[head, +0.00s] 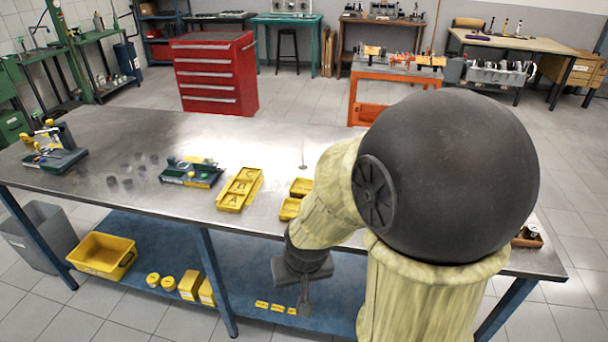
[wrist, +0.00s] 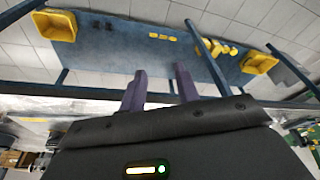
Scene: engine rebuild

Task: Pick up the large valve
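A thin upright stem on a small round base, which looks like a valve (head: 303,164), stands on the metal workbench (head: 110,215) behind the small yellow trays. I cannot tell from its size whether it is the large valve. My gripper (head: 304,306) hangs low at the front side of the bench, nearer the camera than the valve and apart from it. In the wrist view its two purple fingers (wrist: 160,86) are spread with nothing between them. My arm hides part of the bench's right side.
A yellow lettered tray (head: 239,190) and two small yellow trays (head: 301,187) lie mid-bench. A green-based fixture (head: 191,172) and several grey cylinders (head: 127,180) are further left. The blue lower shelf (head: 170,250) holds a yellow bin (head: 101,256) and small yellow items.

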